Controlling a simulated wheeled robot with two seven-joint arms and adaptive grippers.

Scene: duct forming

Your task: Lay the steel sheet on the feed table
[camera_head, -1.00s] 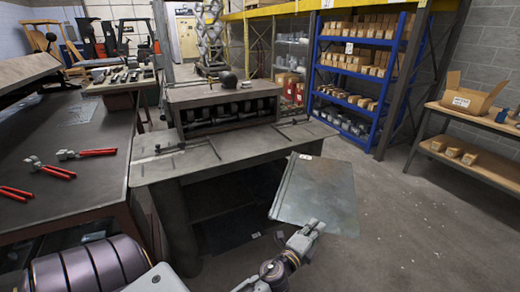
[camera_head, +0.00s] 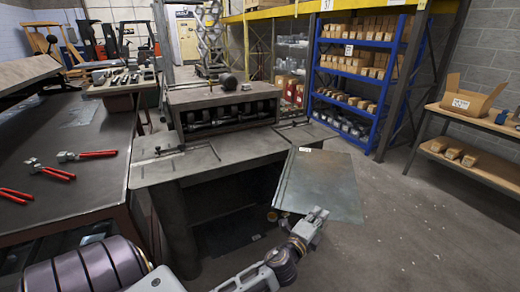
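The steel sheet (camera_head: 322,183) is a thin grey square plate with a small pale label at its far edge. My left gripper (camera_head: 316,215) is shut on the sheet's near edge, and the arm reaches up to it from the bottom of the view. The feed table (camera_head: 160,172) is the grey flat top in front of the roller machine (camera_head: 225,108). The sheet's far left part overlaps the table's front right edge in the picture; I cannot tell whether they touch. Most of the sheet is over the floor, slightly tilted. My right gripper is not in view.
A dark workbench (camera_head: 100,130) with red-handled tools (camera_head: 85,154) stands at left. A blue shelf (camera_head: 350,75) with boxes is at the back right. A wooden bench (camera_head: 470,160) with a cardboard box (camera_head: 470,100) stands at right. The floor (camera_head: 420,230) at right is clear.

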